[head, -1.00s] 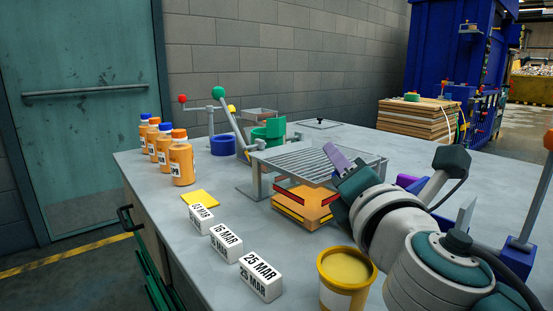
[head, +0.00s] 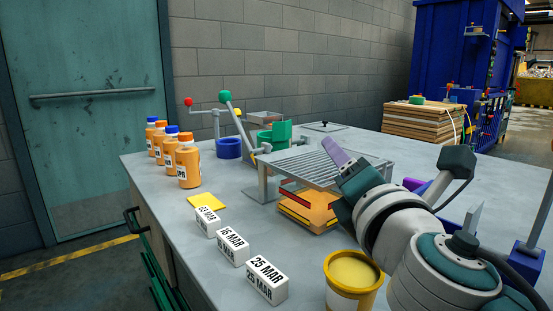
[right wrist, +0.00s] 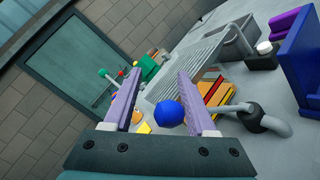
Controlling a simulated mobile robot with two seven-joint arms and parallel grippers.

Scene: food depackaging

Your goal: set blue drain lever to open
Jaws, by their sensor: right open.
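A blue ball knob (right wrist: 168,113), which looks like the drain lever's handle, shows between the two purple fingers of my right gripper (right wrist: 158,78) in the right wrist view. A grey bent bar with a dark collar (right wrist: 250,116) stands just right of the knob; how they join is hidden by the finger. The fingers are apart, and I cannot tell whether either touches the knob. In the head view my right gripper (head: 335,150) is beside the slatted metal rack, and my arm hides the knob. My left gripper is not in view.
The slatted rack (head: 318,163) stands over orange and yellow blocks (head: 305,208). A yellow tub (head: 352,282) and white date blocks (head: 267,279) are at the front. Orange bottles (head: 188,164) line the left edge. A green-knobbed lever (head: 226,96) and blue ring (head: 228,148) are behind.

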